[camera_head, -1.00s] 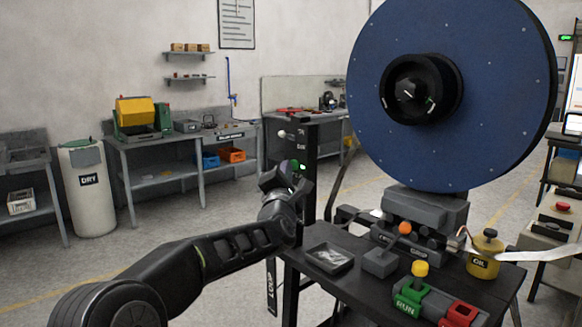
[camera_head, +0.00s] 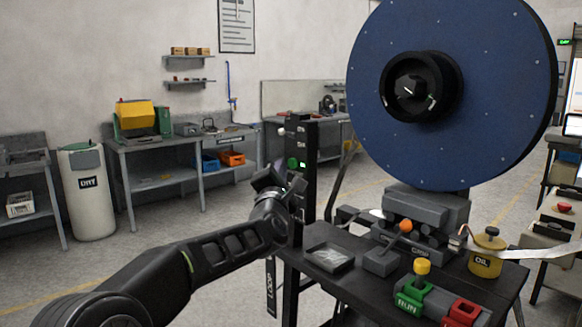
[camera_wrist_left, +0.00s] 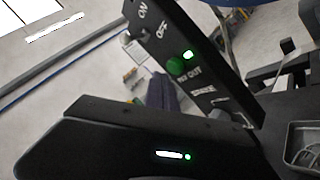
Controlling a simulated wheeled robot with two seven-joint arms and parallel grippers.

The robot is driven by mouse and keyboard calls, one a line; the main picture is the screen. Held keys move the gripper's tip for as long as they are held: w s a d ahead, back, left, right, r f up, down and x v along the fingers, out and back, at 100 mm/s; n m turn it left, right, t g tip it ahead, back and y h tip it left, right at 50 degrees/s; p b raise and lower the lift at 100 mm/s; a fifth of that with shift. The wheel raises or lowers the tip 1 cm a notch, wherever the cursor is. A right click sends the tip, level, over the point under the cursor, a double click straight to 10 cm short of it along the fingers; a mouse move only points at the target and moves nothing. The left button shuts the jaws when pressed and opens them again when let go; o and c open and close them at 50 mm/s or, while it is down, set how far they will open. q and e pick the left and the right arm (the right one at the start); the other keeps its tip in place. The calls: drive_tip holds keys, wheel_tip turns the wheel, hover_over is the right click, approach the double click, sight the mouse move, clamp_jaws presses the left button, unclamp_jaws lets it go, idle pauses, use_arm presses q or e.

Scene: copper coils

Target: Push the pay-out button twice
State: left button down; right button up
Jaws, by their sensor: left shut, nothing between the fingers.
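The pay-out button is a round green knob (camera_head: 293,163) on a narrow black upright post (camera_head: 301,200) left of the machine table. ON and OFF marks are higher on the post. My left gripper (camera_head: 268,178) is shut and empty, just left of the post and slightly below the button, apparently apart from it. Its fingertips are hard to make out. My right gripper is not in view.
A large blue reel (camera_head: 500,90) stands behind the table (camera_head: 345,285). The table carries a small tray (camera_head: 330,257), a green RUN block (camera_head: 410,296), a red block (camera_head: 463,311) and a yellow oil can (camera_head: 484,262). Open floor lies left of the post.

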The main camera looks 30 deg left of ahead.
use_arm(q)
drive_tip(key=s+b, duration=0.2)
drive_tip(key=s+a+b, duration=0.1)
drive_tip(key=s+b, duration=0.1)
drive_tip(key=shift+s+a+b, duration=0.2)
drive_tip(key=shift+s+b, duration=0.2)
idle(2.5)
drive_tip(key=s+b, duration=0.2)
drive_tip(key=b, duration=0.1)
drive_tip(key=s+a+b, duration=0.1)
drive_tip(key=b, duration=0.2)
drive_tip(key=shift+s, duration=0.35)
